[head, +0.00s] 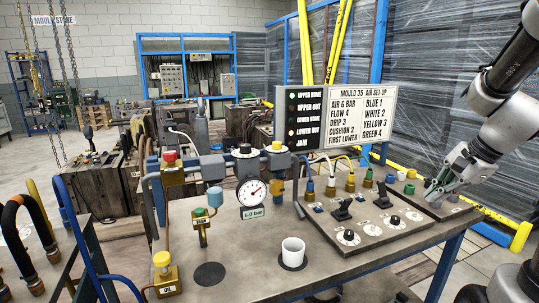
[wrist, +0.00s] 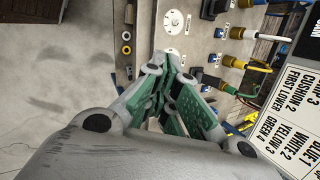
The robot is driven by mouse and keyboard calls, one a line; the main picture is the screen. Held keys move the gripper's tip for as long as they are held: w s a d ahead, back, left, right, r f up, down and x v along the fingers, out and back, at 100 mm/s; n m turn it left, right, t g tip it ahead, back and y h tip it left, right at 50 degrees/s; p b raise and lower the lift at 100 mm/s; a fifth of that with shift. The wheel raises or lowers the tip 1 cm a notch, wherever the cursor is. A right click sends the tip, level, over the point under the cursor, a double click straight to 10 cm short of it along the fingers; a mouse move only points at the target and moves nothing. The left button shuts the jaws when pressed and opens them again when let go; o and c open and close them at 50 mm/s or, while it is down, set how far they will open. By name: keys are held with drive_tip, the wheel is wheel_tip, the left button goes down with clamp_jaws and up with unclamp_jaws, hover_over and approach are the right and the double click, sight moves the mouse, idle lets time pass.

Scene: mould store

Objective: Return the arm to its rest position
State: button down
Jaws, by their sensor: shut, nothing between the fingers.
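My gripper (head: 441,186) is at the right of the head view, above the right end of the control panel on the bench. Its grey linkages and green finger pads show in the wrist view (wrist: 178,88). The fingers are shut and nothing shows between them. My arm comes in from the upper right of the head view. In the wrist view the panel and its coloured plugs lie beyond the fingers. The exact gap between the fingertips and the panel cannot be told.
The bench (head: 225,272) carries a white cup (head: 292,252), a pressure gauge (head: 252,192) and the control panel (head: 345,238) with levers and dials. A sign board (head: 362,117) stands behind the panel. Hoses (head: 22,225) are at the left. Wrapped racks stand behind my arm.

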drive_tip(key=s+a+r+n+h, duration=0.1)
drive_tip(key=s+a+r+n, duration=0.2)
drive_tip(key=s+n, duration=0.5)
drive_tip(key=s+a+r+n+h, duration=0.2)
drive_tip(key=s+r+n, duration=0.1)
drive_tip(key=s+n, duration=0.4)
drive_tip(key=shift+s+a+r+n, duration=0.2)
drive_tip(key=shift+s+a+n, duration=0.2)
drive_tip(key=shift+s, duration=0.15)
